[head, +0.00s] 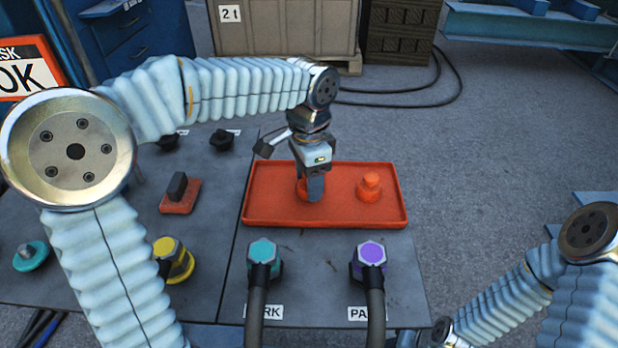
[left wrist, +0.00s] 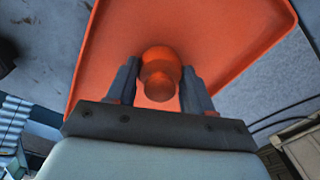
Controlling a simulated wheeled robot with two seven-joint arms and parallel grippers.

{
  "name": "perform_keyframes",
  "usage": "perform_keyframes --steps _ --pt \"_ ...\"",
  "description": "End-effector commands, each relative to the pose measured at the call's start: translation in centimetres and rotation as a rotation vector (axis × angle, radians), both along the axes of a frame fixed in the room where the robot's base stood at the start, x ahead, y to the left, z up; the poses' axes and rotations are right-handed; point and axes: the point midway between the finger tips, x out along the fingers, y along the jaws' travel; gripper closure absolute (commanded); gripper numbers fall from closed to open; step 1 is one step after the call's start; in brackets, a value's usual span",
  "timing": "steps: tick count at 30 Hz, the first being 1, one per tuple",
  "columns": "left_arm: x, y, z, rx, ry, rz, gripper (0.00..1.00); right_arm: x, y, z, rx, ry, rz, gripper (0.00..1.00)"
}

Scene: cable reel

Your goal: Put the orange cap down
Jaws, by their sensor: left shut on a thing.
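My left gripper (head: 312,190) is over the left half of the orange tray (head: 335,212) in the head view. It is shut on an orange cap (head: 301,190), which is mostly hidden behind the fingers there. In the left wrist view the cap (left wrist: 160,72) sits between the two fingers (left wrist: 158,85), with the tray (left wrist: 225,35) behind it. I cannot tell whether the held cap touches the tray floor. A second orange cap (head: 370,187) stands in the right part of the tray. My right gripper is not in view.
A teal connector (head: 262,255) and a purple connector (head: 371,257) with thick cables stand in front of the tray. A yellow connector (head: 172,258), a red block with a black handle (head: 180,197) and a teal cap (head: 30,256) are at the left. The tray is clear between the caps.

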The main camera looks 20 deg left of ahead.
Motion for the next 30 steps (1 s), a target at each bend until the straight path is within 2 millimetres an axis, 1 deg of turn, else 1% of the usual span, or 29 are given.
perform_keyframes --steps 3,4,8,9,16,20,23,30 --pt "0.0 0.0 -0.4 0.0 0.0 0.0 0.85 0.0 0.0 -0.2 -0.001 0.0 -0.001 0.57" --pt "0.0 0.0 -0.3 0.0 0.0 0.0 0.45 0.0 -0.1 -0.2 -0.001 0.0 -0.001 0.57" --pt "0.0 0.0 -0.3 0.0 0.0 0.0 0.26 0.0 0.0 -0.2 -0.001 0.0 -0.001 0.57" --pt "0.0 0.0 -0.3 0.0 0.0 0.0 0.23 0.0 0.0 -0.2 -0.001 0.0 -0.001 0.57" --pt "0.0 0.0 -0.3 0.0 0.0 0.0 0.23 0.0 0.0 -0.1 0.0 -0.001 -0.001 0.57" --pt "0.0 0.0 0.5 0.0 0.0 0.0 0.23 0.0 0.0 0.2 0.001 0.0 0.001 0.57" --pt "0.0 0.0 2.2 0.0 -0.003 0.0 0.23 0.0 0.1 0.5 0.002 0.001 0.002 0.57" --pt "0.1 0.0 7.9 0.0 -0.004 0.001 0.23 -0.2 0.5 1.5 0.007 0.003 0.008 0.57"
